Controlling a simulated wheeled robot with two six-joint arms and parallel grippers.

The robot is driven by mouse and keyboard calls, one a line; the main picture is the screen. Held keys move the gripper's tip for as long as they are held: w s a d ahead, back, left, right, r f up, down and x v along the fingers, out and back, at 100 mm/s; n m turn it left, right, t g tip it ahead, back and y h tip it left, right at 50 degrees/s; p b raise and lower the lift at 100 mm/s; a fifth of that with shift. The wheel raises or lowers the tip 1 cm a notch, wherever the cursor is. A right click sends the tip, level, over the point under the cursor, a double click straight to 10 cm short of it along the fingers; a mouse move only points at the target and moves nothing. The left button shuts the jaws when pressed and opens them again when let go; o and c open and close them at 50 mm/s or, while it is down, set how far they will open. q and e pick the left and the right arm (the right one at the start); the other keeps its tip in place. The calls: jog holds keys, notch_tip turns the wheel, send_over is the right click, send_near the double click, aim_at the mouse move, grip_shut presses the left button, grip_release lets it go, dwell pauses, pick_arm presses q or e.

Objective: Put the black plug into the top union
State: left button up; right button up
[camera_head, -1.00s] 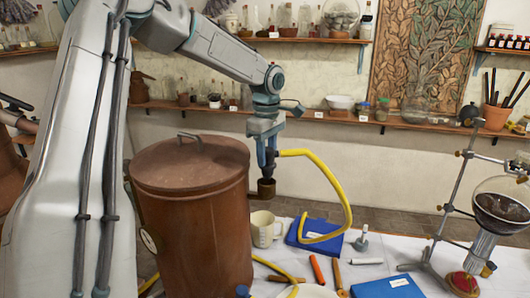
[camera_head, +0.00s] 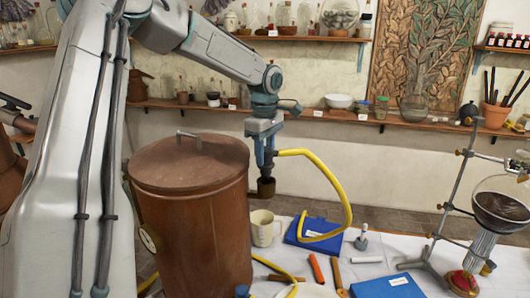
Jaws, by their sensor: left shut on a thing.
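My left gripper (camera_head: 268,158) points straight down beside the upper right of the big copper vessel (camera_head: 190,215). It is shut at the end of a yellow hose (camera_head: 322,172), where the black plug appears to be. The plug itself is mostly hidden by the fingers. A dark brass cup-shaped fitting, seemingly the top union (camera_head: 266,188), is directly below the fingertips, by the vessel's right side. I cannot tell whether the plug is inside it or just above it. The hose arches right and loops down over a blue book. My right gripper is not in view.
A cream mug (camera_head: 262,229), the blue book (camera_head: 313,231), another blue book (camera_head: 388,287) and several small sticks lie on the white-covered table (camera_head: 395,248). A metal stand (camera_head: 445,207) with a glass funnel is at right. Shelves with bottles line the back wall.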

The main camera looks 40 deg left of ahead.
aim_at(265, 167)
pick_arm(q)
jog(key=shift+d+f+b, duration=0.15)
jog(key=shift+f+b, duration=0.2)
jog(key=shift+f, duration=1.85)
dwell(3.7)
jog(key=o, duration=1.1)
jog(key=shift+r+p, duration=0.4)
jog(key=shift+r, duration=3.1)
